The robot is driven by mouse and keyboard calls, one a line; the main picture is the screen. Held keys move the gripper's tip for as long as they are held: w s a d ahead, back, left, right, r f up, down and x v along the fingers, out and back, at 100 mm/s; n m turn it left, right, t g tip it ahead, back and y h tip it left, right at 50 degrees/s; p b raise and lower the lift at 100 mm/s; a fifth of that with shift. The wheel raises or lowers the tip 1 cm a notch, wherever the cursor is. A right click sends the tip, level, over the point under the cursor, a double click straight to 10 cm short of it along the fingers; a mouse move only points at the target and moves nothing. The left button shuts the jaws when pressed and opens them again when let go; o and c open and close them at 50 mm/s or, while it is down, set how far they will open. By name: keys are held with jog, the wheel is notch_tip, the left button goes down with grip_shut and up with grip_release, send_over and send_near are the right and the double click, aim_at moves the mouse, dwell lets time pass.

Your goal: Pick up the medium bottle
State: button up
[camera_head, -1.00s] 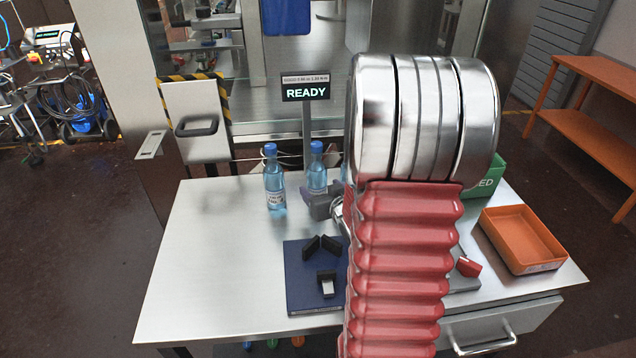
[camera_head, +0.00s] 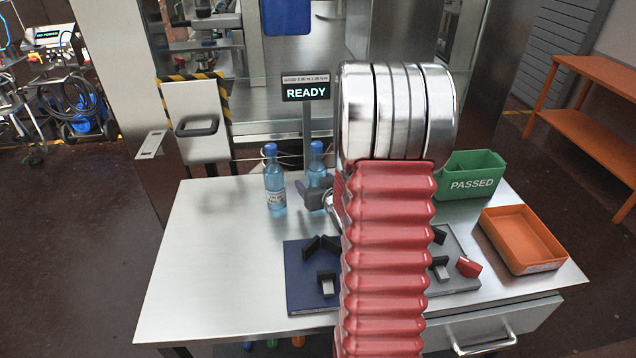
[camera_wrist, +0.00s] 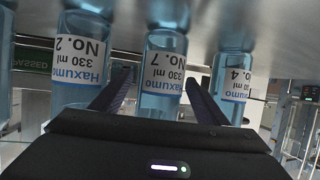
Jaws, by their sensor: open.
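Three clear blue bottles with white Haxumo 330 ml labels appear upside down in the wrist view: No. 2 (camera_wrist: 80,60), No. 7 (camera_wrist: 163,70) in the middle and No. 4 (camera_wrist: 232,78). No size difference is clear to me. My gripper (camera_head: 314,188) is open in front of the second bottle. In the wrist view its dark fingers (camera_wrist: 160,88) point towards No. 7, one on either side; contact is not visible.
A READY sign (camera_head: 306,92) stands behind the bottles. A blue plate (camera_head: 305,285) and a grey plate (camera_head: 455,255) with small blocks lie nearer. A green PASSED bin (camera_head: 470,184) and an orange tray (camera_head: 525,262) are at right. The table's left side (camera_head: 205,255) is clear.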

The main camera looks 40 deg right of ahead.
aim_at(313, 152)
jog(key=shift+x, duration=1.45)
jog(key=shift+c, duration=0.6)
jog(key=shift+r, duration=0.1)
jog(key=c, duration=1.3)
jog(key=shift+c, duration=0.2)
jog(key=shift+r, duration=5.05)
